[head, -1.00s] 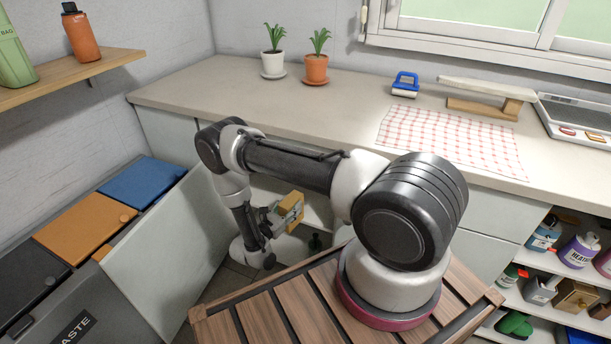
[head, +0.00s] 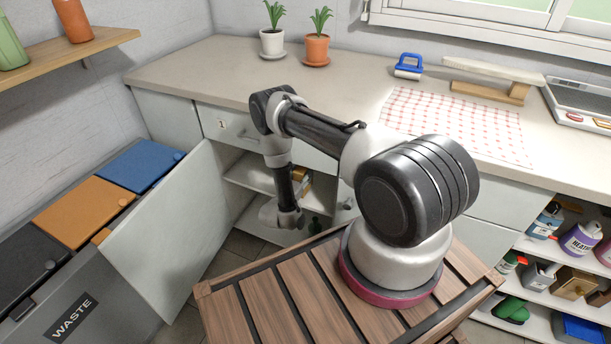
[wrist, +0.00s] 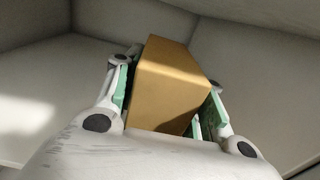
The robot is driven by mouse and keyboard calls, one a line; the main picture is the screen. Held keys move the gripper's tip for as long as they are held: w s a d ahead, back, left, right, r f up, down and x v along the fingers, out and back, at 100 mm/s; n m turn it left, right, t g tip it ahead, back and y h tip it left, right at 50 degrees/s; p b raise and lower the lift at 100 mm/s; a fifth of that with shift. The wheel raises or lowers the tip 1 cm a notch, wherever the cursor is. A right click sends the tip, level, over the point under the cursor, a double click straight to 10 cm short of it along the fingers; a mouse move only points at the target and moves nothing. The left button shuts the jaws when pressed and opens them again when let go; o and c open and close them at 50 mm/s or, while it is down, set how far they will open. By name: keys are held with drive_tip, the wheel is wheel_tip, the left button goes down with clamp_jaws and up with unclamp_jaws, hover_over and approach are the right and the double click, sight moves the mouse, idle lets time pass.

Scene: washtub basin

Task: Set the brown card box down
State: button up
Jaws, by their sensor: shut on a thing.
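The brown card box (wrist: 168,85) is held between the green-padded fingers of my gripper (wrist: 174,88) in the wrist view. Pale, plain cabinet surfaces surround it there. In the head view, only a small part of the box (head: 299,175) shows beside my wrist, at the opening of the cabinet under the counter. My arm hides most of the gripper in that view. The cabinet's upper shelf (head: 248,172) is partly visible to the left of my forearm. I cannot tell whether the box touches a shelf.
The open cabinet door (head: 170,235) stands to the left, beside the waste bins (head: 72,213). The counter (head: 205,68) above holds two potted plants, a blue-handled brush and a checked cloth.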

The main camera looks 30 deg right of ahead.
drive_tip(key=shift+x, duration=1)
drive_tip(key=f, duration=0.2)
drive_tip(key=shift+w+d+f, duration=0.3)
drive_tip(key=shift+d+f, duration=0.05)
drive_tip(key=shift+d, duration=0.05)
drive_tip(key=shift+f, duration=0.4)
drive_tip(key=shift+f, duration=0.1)
drive_tip(key=o, duration=1.1)
drive_tip(key=shift+s+a, duration=0.1)
drive_tip(key=shift+a, duration=0.1)
drive_tip(key=v, duration=1.1)
drive_tip(key=shift+s+a, duration=0.2)
drive_tip(key=shift+s, duration=0.05)
